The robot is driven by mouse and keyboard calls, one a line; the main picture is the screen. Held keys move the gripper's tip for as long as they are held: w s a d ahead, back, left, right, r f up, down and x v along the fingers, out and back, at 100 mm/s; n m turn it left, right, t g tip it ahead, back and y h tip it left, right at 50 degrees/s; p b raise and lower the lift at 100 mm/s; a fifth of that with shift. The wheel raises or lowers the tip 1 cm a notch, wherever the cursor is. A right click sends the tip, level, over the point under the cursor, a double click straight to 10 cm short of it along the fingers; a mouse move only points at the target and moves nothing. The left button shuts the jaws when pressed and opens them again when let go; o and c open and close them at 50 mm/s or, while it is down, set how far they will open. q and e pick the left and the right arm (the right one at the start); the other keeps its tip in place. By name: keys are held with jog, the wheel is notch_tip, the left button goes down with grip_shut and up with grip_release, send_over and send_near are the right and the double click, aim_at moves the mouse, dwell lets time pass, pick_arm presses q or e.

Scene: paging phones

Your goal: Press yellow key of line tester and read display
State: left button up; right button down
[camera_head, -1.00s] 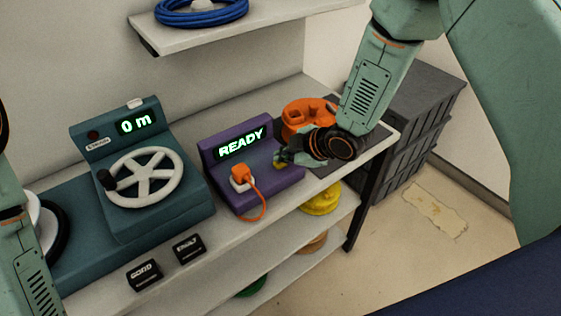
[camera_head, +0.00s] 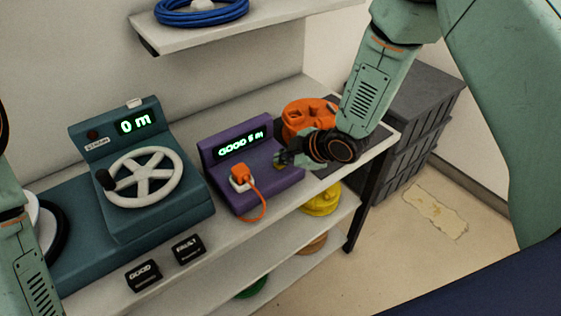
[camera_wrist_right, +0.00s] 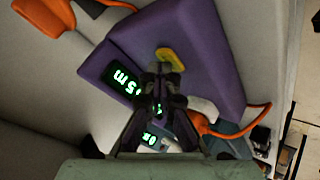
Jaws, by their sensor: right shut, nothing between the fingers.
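The purple line tester (camera_head: 270,185) stands on the bench with an orange plug (camera_head: 239,173) in its front. Its display (camera_head: 239,145) is lit green and reads "GOOD 5 m"; "5 m" also shows in the right wrist view. My right gripper (camera_head: 284,160) is shut and empty, its fingertips at the tester's right side by the yellow key (camera_wrist_right: 168,57). In the wrist view the key's end shows just beyond the fingertips (camera_wrist_right: 164,66); I cannot tell whether they touch it. My left gripper is out of view.
A teal machine (camera_head: 160,215) with a handwheel and a "0 m" display stands left of the tester. Black GOOD (camera_head: 142,274) and FAULT (camera_head: 188,248) blocks lie at the bench front. An orange object (camera_head: 306,113) is behind my right gripper. Grey crates (camera_head: 420,95) stand at right.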

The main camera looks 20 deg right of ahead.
aim_at(283, 165)
jog(key=shift+r, duration=0.1)
jog(key=shift+r+p, duration=0.8)
notch_tip(283, 165, up, 5)
jog(key=p, duration=0.4)
dwell(0.6)
